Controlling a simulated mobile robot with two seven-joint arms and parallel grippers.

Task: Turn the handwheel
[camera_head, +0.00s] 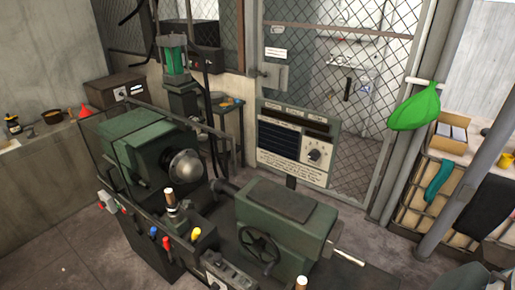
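The dark spoked handwheel (259,251) is on the front of a green machine block (284,212), at the lower middle of the view. Its rim stands upright and faces the camera, and a small handle appears at its edge. Neither of my grippers shows in this view, and nothing is seen touching the handwheel.
Levers with red, blue and yellow knobs stand in front. A control panel (297,145) stands behind.

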